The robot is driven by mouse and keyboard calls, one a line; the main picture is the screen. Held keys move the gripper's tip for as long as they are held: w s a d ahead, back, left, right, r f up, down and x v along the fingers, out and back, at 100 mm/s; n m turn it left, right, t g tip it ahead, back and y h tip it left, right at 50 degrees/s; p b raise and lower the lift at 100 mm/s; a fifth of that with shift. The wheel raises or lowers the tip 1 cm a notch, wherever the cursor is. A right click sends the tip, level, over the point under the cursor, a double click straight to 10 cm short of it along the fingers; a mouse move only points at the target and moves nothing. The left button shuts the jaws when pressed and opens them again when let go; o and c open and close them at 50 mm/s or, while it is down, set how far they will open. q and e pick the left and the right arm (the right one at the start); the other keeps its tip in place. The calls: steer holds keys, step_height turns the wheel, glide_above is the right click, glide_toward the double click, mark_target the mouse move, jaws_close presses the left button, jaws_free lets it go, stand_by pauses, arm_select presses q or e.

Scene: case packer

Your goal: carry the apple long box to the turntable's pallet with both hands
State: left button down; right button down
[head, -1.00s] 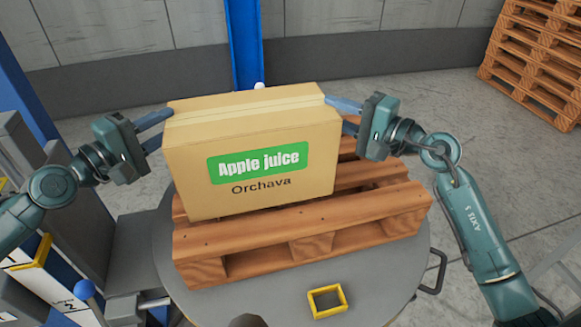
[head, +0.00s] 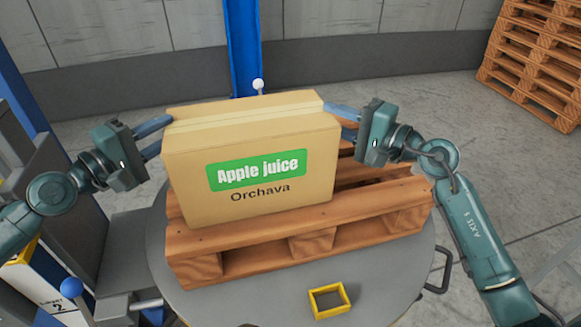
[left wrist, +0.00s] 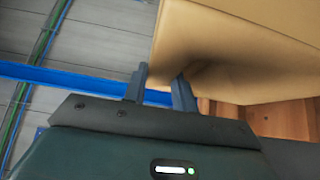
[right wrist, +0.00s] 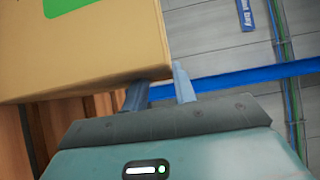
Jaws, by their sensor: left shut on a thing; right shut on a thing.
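The apple long box (head: 245,145), a brown carton with a green "Apple juice" label, is upright over the wooden pallet (head: 310,240) on the round grey turntable (head: 270,300). Its lower edge looks at or just above the slats; I cannot tell whether it touches. My left gripper (head: 164,134) is shut on the box's left end, and my right gripper (head: 337,120) is shut on its right end. The box also shows in the left wrist view (left wrist: 230,45) and the right wrist view (right wrist: 90,50), beside the fingers. The box hides the pallet's back left part.
A yellow square frame (head: 329,299) lies on the turntable in front of the pallet. A blue post (head: 243,50) stands behind the box. A stack of pallets (head: 535,60) is at the back right. Pallet slats are bare to the right of the box.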

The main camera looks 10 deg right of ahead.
arm_select(q)
steer(key=shift+f, duration=0.3)
arm_select(e)
steer(key=shift+f, duration=0.25)
arm_select(q)
steer(key=c, duration=1.1)
jaws_free()
arm_select(e)
steer(key=c, duration=1.1)
jaws_free()
steer(key=shift+f, duration=0.1)
arm_select(q)
steer(key=shift+s, duration=0.1)
arm_select(e)
steer(key=shift+s, duration=0.1)
arm_select(q)
steer(key=v, duration=1.2)
arm_select(e)
steer(key=v, duration=1.2)
